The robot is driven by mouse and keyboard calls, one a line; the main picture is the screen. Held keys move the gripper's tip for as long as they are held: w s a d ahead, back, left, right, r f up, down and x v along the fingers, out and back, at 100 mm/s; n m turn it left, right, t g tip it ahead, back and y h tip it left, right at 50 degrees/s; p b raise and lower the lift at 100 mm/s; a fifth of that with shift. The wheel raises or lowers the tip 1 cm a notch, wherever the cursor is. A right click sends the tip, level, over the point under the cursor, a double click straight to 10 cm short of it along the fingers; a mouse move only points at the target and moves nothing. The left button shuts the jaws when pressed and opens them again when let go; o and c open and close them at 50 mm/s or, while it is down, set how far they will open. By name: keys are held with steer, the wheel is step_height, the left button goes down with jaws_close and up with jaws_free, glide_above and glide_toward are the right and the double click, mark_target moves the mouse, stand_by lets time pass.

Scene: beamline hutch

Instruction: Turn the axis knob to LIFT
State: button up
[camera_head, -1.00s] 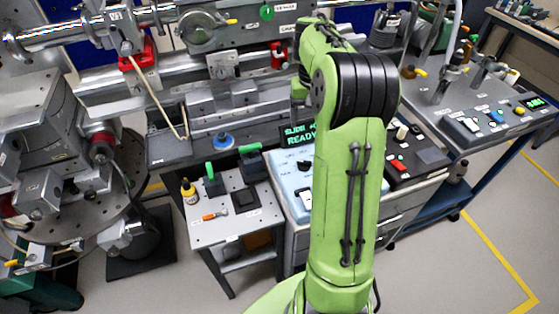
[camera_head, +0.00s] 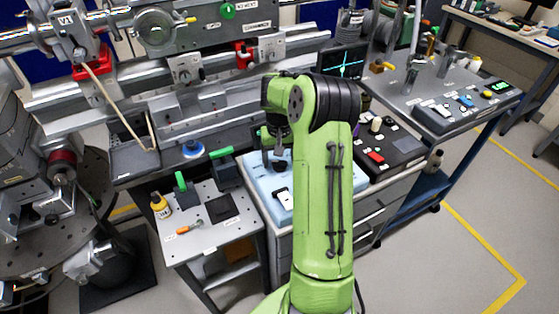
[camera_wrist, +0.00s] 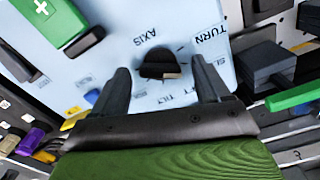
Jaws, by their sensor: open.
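The axis knob (camera_wrist: 158,64) is a small black knob on a light blue panel (camera_wrist: 190,32). In the wrist view the word AXIS is printed beside it and TURN sits at the upper right. Around the knob I read TILT and parts of other labels, partly covered by my fingers. My gripper (camera_wrist: 163,80) is open, one finger on each side of the knob in the picture; I cannot tell whether they touch it. In the head view my gripper (camera_head: 277,158) points down over the blue panel (camera_head: 259,178), and my arm hides much of the panel's right part.
A white rocker switch (camera_head: 284,199) is on the panel. A black control box (camera_head: 385,150) with a red switch stands to the right. A grey side table (camera_head: 205,232) with green-handled tools and a yellow bottle (camera_head: 160,206) is at left. The rail machine stands behind.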

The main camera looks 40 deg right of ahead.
steer(key=c, duration=1)
steer(key=shift+c, duration=0.2)
steer(key=shift+m, duration=0.3)
steer(key=m, duration=0.3)
steer(key=shift+p, duration=0.4)
steer(key=shift+m, duration=2)
steer(key=o, duration=1)
steer(key=shift+o, duration=0.2)
